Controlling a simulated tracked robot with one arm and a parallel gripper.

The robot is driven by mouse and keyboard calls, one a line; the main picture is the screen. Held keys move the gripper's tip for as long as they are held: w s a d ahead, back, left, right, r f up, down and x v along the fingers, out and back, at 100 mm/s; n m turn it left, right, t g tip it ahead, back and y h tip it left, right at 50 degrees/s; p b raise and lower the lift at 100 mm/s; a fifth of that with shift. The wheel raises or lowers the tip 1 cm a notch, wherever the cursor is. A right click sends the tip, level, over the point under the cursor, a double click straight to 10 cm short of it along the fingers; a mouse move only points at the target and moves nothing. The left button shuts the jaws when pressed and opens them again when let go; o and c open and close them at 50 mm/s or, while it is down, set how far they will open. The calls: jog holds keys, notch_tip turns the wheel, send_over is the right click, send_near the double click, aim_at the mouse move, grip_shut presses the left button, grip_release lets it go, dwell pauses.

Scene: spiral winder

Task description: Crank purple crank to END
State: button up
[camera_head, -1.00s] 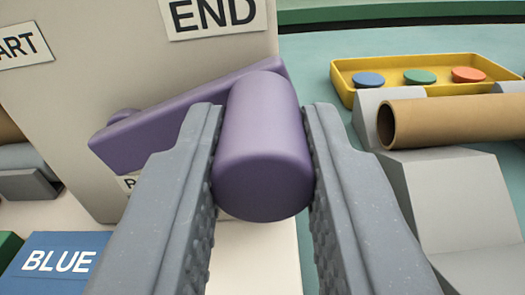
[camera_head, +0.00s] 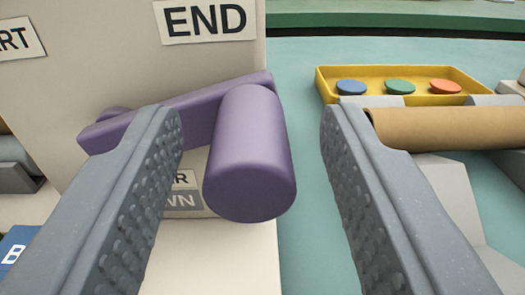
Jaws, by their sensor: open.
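The purple crank's handle (camera_head: 250,155) points toward me, between the two fingers of my gripper (camera_head: 250,125). The gripper is open, with a clear gap on both sides of the handle, wider on the right. The purple crank arm (camera_head: 187,113) slants up to the right from its hub at the left, across the beige housing. The END label (camera_head: 205,20) is on the housing above the handle. Part of the crank arm is hidden behind the left finger.
A START label, cut off (camera_head: 20,39), is at upper left. A yellow tray (camera_head: 400,97) with blue, green and orange discs stands at the right. A cardboard tube (camera_head: 450,128) lies on grey supports in front of it. A blue block (camera_head: 14,245) is at lower left.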

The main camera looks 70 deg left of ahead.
jog(key=p+v, duration=0.3)
jog(key=v, duration=1)
jog(key=shift+d, duration=0.15)
